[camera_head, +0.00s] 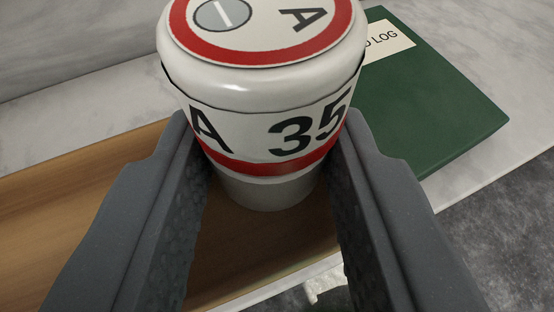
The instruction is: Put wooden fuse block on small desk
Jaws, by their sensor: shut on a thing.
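A white, rounded fuse block (265,92) with red bands, black "A" and "35" marks and a grey slotted disc on top fills the upper middle of the view. No bare wood shows on it. My gripper (268,135) is shut on it, with one dark grey finger on its left side and one on its right. The block looks upright. Its narrower, plain lower end is over a brown wooden board (80,215); I cannot tell whether it touches the board. A pale marble-like top (90,75), perhaps the small desk, lies under and behind the board.
A dark green log book (450,110) with a cream label lies on the pale top at the right, behind the right finger. The top's edge (500,182) runs along the lower right, with grey floor (510,250) beyond. Pale surface at the upper left is clear.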

